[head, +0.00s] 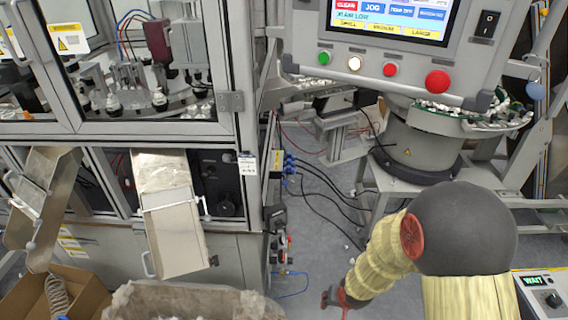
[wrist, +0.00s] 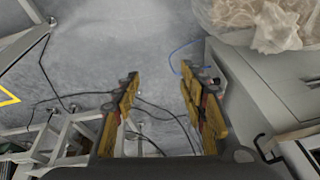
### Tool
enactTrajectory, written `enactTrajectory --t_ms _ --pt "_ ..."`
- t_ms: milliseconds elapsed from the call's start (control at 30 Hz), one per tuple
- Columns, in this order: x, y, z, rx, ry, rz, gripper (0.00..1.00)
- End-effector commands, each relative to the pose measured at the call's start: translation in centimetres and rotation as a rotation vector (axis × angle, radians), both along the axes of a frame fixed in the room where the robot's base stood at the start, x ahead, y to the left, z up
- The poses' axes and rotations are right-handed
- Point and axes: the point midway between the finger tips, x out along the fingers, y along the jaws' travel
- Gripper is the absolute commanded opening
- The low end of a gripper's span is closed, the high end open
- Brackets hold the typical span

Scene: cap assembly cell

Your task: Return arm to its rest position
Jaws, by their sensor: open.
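My gripper shows in the wrist view (wrist: 160,90) with its two yellow-and-dark fingers spread apart. Nothing is between the fingers; grey floor and dark cables show beyond them. In the head view my arm, with a dark round joint and a pale yellow sleeve, comes in from the lower right. It bends down to the left over the floor, right of the machine cabinet. Only a small red and dark part near my gripper (head: 338,299) shows there, and the fingers are hard to make out.
The machine cabinet (head: 105,235) with a metal chute (head: 178,235) stands left. A control panel (head: 390,45) hangs above a round feeder bowl (head: 415,150). A cardboard box (head: 30,297) and a lined bin (head: 190,303) stand at lower left. Cables (head: 315,195) cross the floor.

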Motion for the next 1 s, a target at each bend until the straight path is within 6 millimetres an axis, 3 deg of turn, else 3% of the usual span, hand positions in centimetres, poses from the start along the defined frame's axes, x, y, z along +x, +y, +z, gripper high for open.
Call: enactTrajectory --t_ms 33,133,333,500,600,800,900,1000 --pt "-0.6 -0.6 2.4 -0.030 0.029 0.026 0.42" --pt "-3.0 -1.7 7.0 -0.081 0.111 0.088 0.42" --pt "-9.0 -2.6 17.3 -0.113 0.213 0.186 0.42" --pt "-13.4 -2.4 25.0 -0.099 0.189 0.219 0.42" --pt "-14.9 -2.2 29.0 -0.088 0.112 0.203 0.42" --pt "-15.2 -2.2 35.5 -0.096 -0.104 0.178 0.42" --pt "-15.3 -2.3 37.3 -0.101 -0.161 0.172 0.42" --pt "-15.4 -2.4 37.8 -0.103 -0.178 0.168 0.42"
